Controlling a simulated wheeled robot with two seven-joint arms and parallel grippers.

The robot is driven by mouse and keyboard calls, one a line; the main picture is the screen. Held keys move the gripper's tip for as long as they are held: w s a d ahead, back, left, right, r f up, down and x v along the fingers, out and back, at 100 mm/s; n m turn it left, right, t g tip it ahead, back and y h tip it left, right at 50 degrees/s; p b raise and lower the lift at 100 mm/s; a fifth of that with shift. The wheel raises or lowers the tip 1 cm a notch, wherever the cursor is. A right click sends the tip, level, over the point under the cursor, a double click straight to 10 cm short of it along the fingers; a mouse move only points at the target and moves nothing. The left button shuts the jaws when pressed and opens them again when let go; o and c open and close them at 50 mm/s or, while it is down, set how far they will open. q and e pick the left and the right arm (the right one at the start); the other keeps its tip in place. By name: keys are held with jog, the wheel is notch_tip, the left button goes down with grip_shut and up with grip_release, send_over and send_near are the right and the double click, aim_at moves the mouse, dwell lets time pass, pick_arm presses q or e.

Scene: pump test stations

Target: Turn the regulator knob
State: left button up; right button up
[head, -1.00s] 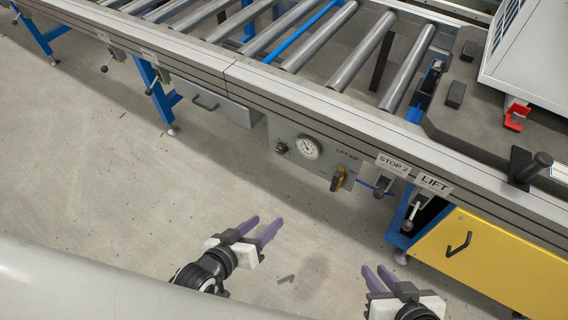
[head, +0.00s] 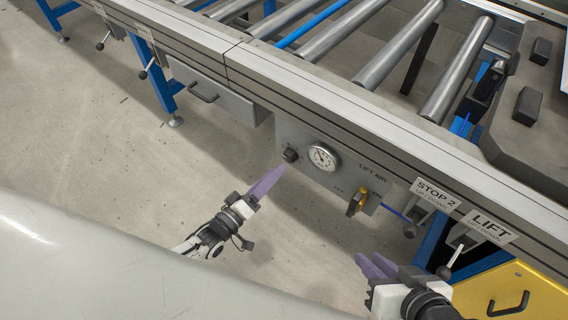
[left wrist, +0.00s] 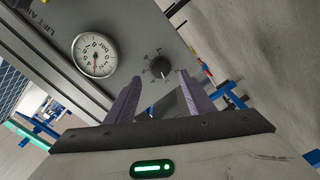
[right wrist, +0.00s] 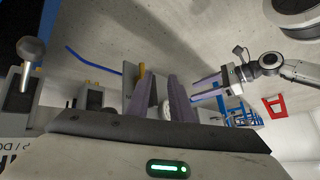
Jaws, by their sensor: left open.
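The regulator knob (head: 290,155) is a small black round knob on the grey LIFT AIR panel (head: 325,185), left of the round white pressure gauge (head: 323,157). In the left wrist view the knob (left wrist: 160,67) lies just beyond and between my two purple fingertips, with the gauge (left wrist: 94,55) to its left. My left gripper (head: 274,178) is open and empty, its tips close to the knob; I cannot tell whether they touch it. My right gripper (head: 369,262) is open and empty, below the panel's yellow valve handle (head: 357,202).
The roller conveyor's edge rail (head: 330,95) runs above the panel. STOP 2 (head: 436,194) and LIFT (head: 490,227) levers hang to the right, above a yellow cabinet (head: 515,290). A grey drawer (head: 215,95) is to the left. The floor in front is clear.

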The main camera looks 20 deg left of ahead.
aim_at(288, 159)
pick_arm(q)
jog(key=b+x, duration=0.1)
jog(key=x, duration=0.3)
jog(key=shift+w+f, duration=0.1)
jog(key=shift+w, duration=0.1)
jog(key=shift+w+d, duration=0.3)
jog(key=shift+w, duration=0.3)
pick_arm(e)
jog(key=shift+w+a+r+t+y, duration=0.3)
jog(key=shift+a+r+y, duration=0.1)
jog(key=shift+a+r, duration=0.2)
pick_arm(q)
jog(key=c, duration=1.1)
jog(key=shift+o, duration=0.2)
